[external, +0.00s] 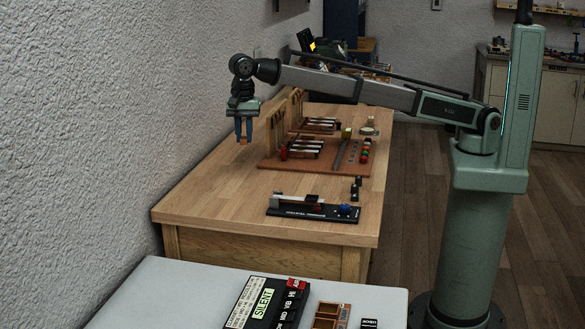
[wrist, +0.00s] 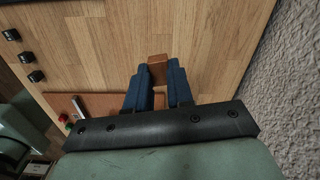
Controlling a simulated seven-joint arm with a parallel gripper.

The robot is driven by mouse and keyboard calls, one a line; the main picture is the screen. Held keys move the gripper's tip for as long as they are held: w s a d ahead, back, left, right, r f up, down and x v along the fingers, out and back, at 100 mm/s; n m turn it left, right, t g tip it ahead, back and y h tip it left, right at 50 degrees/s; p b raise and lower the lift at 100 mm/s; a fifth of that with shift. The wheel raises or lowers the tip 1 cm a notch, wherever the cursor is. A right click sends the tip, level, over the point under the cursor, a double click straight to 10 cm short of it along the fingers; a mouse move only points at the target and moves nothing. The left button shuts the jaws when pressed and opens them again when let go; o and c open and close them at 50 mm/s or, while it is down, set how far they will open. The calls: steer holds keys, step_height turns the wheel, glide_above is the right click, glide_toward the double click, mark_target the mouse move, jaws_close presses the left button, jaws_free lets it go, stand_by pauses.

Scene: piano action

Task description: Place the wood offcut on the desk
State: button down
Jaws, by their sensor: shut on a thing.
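The wood offcut (wrist: 158,69) is a small reddish-brown block held between the blue fingertips of my gripper (wrist: 158,76) in the wrist view. In the external view my gripper (external: 243,134) points down, with the offcut (external: 243,141) just showing at its fingertips. My gripper is shut on it. The wooden desk (external: 205,195) lies below, and the gripper is over its left side near the wall. The offcut appears to be above the desk top; the exact gap is hard to tell.
A brown board (external: 370,184) with piano-action parts stands on the desk to the right of the gripper. A black device (external: 333,213) lies near the desk's front edge. The textured wall (external: 90,120) is close on the left. Bare desk lies in front of the board's left side.

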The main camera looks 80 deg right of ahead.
steer(key=s+a+n, duration=0.3)
steer(key=s+a, duration=1.6)
steer(key=n, duration=0.4)
glide_above(374, 302)
steer(key=shift+f, duration=13.35)
steer(key=shift+f, duration=0.1)
steer(key=c, duration=1)
jaws_free()
step_height(374, 302, up, 12)
